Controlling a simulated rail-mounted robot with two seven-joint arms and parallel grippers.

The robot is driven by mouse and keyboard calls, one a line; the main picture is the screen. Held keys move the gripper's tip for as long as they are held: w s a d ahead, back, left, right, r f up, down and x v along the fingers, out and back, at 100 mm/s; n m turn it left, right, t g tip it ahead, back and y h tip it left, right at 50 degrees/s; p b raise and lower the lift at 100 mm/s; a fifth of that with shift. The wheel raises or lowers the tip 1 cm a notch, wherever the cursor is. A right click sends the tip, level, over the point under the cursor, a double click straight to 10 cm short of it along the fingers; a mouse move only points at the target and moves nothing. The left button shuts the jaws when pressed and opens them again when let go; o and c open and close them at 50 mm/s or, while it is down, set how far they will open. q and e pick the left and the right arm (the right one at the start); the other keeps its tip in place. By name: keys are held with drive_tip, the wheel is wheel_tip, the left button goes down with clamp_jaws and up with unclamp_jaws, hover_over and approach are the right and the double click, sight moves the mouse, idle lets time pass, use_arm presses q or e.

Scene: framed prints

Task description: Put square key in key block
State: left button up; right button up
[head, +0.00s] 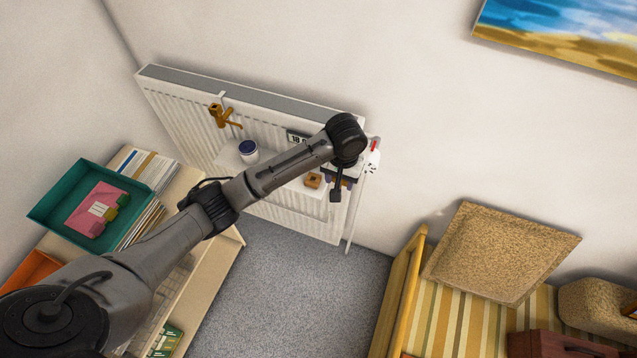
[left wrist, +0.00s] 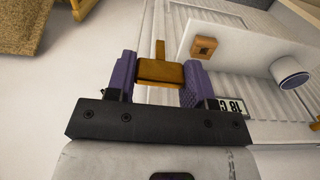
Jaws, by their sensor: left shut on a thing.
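My left gripper (left wrist: 160,64) shows in the left wrist view with two purple fingers. They are shut on the square key (left wrist: 160,72), a brown-orange piece whose narrow shaft points away from the gripper. The key block (left wrist: 204,47) is a small orange-brown block with a dark opening, standing on the white shelf apart from the key. In the head view the key block (head: 312,181) is just left of my left gripper (head: 346,183). There my own arm and wrist mostly hide the gripper, and I cannot make out the key. My right gripper is not in view.
The white shelf (head: 228,160) is in front of a ribbed radiator (head: 172,100). A teal tray (head: 60,203) stands left, a striped bench (head: 455,325) right.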

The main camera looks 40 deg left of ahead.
use_arm(q)
drive_tip(key=shift+w+a+f+b, duration=0.2)
drive_tip(key=shift+w+a+f, duration=0.25)
drive_tip(key=shift+a+f, duration=1.45)
drive_tip(key=shift+w+a+f+b, duration=0.2)
drive_tip(key=shift+w+a+f, duration=0.25)
drive_tip(key=shift+a+f, duration=1.45)
drive_tip(key=shift+w+a+f+b, duration=0.2)
drive_tip(key=shift+w+a+f, duration=0.25)
drive_tip(key=shift+a+f, duration=1.45)
drive_tip(key=shift+a+r, duration=0.1)
drive_tip(key=shift+a, duration=0.05)
drive_tip(key=o, duration=1)
